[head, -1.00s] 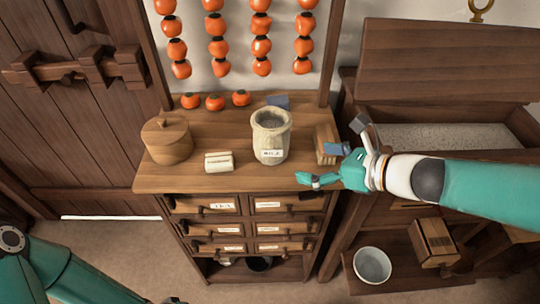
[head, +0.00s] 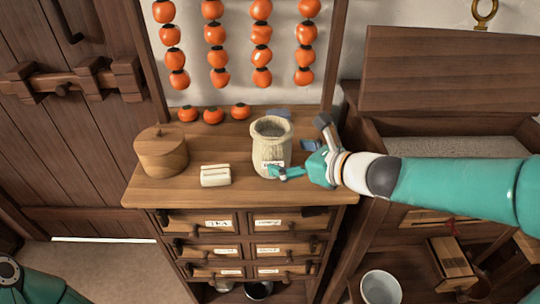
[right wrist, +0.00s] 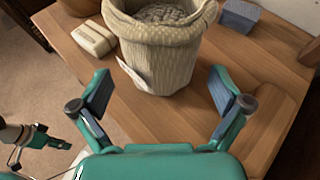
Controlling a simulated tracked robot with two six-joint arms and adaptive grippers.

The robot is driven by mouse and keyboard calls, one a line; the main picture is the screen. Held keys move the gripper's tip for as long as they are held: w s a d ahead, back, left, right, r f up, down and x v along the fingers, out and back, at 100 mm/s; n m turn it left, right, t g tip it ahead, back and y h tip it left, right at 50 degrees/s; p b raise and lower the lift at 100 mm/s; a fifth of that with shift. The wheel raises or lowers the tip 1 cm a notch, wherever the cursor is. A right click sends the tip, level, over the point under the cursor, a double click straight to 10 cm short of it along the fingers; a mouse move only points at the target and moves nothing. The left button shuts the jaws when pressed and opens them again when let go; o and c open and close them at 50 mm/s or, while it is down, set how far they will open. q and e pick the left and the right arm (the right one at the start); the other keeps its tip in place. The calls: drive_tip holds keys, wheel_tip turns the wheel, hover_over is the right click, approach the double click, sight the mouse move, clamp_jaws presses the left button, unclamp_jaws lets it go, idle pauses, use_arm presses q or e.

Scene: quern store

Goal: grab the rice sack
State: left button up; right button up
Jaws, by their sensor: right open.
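The rice sack (head: 271,142) is a pale, open-topped sack with a rolled rim and a white label. It stands upright on the wooden chest top, and it also shows in the right wrist view (right wrist: 160,52). My right gripper (head: 291,160) is at the sack's right front in the head view. In the right wrist view its two fingers (right wrist: 164,92) are spread apart, with the sack just beyond them and nothing between the pads. My left arm shows at the lower left of the head view, but its gripper is outside that frame. In the right wrist view a gripper at the left edge is small and unclear.
The chest top (head: 190,192) also holds a round lidded wooden box (head: 161,152), a cream bundle (head: 215,175), several persimmons (head: 213,116) and a blue-grey block (right wrist: 240,15). Strings of persimmons hang behind.

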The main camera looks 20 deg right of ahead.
drive_tip(key=x, duration=0.5)
drive_tip(key=shift+w+r, duration=0.1)
drive_tip(key=shift+w, duration=0.1)
drive_tip(key=c, duration=0.9)
drive_tip(key=shift+c, duration=0.2)
